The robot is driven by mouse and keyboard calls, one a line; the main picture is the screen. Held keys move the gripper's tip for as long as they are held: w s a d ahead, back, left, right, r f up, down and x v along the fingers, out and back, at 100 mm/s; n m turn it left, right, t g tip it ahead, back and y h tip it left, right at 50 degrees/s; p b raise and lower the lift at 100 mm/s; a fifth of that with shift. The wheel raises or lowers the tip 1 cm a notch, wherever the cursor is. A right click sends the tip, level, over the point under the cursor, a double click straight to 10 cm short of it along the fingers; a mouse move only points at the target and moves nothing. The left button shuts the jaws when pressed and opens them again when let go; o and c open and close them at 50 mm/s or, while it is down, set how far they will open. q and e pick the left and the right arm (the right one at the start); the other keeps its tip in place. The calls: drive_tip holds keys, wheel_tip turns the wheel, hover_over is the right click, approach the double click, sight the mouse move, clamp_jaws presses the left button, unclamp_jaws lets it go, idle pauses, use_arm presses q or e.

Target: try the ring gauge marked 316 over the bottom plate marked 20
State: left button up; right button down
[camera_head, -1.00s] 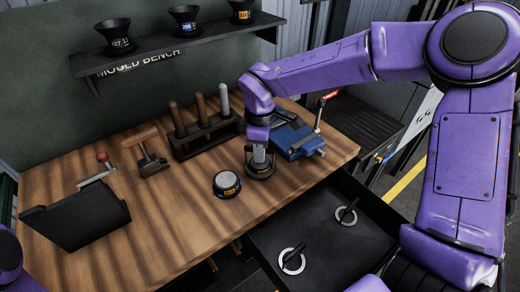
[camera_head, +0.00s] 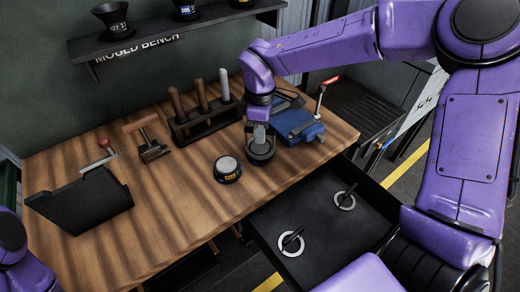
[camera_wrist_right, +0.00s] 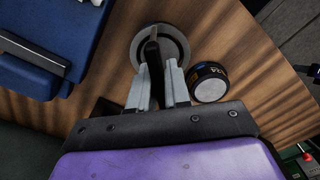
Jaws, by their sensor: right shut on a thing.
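My right gripper (camera_head: 260,140) points down over the bench, shut on the black handle (camera_wrist_right: 153,52) of a ring gauge. The gauge's grey ring (camera_wrist_right: 181,41) shows beyond the fingertips in the wrist view. In the head view a dark round thing (camera_head: 260,157) is at the fingertips; I cannot tell whether the ring is seated on it or just above it. A black round plate (camera_head: 227,170) with a grey top and a yellow label stands separately to the left, also in the wrist view (camera_wrist_right: 209,83). I cannot read the marks. My left gripper is out of view.
A blue vice (camera_head: 298,125) stands close to the right of my gripper. A tool rack (camera_head: 205,120) is behind. Two more handled rings (camera_head: 291,243) (camera_head: 345,200) lie in the open drawer (camera_head: 325,225).

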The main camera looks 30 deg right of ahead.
drive_tip(key=shift+r+p, duration=1.4)
drive_tip(key=shift+r, duration=1.4)
